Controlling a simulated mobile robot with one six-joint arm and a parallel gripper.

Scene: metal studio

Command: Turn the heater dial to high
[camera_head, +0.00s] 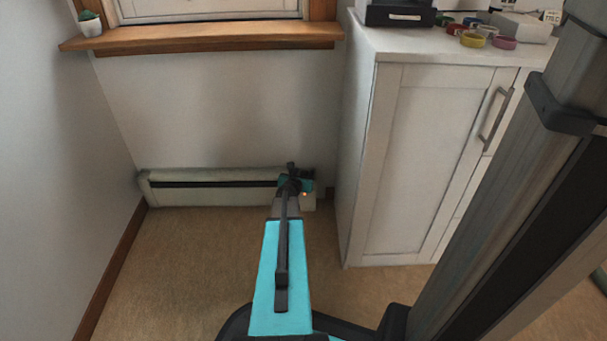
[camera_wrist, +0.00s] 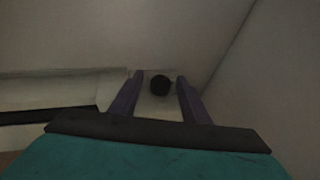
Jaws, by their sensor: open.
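The heater (camera_head: 210,196) is a long, low white baseboard unit with a dark slot along it, against the wall under the window. The dial (camera_wrist: 160,85) is a round black knob on the pale end box (camera_wrist: 158,107) of the heater. My gripper (camera_wrist: 158,82) is open, with one dark finger on each side of the dial in the picture. I cannot tell whether the fingers reach it or touch it. In the head view my gripper (camera_head: 294,178) is at the heater's right end and hides the dial. The dial's setting is not readable.
A white cabinet (camera_head: 425,160) stands close to the right of the heater's end. Several tape rolls (camera_head: 472,40) and a black box (camera_head: 400,14) are on top. A wooden windowsill (camera_head: 205,38) juts out above. The carpet (camera_head: 180,265) in front is clear.

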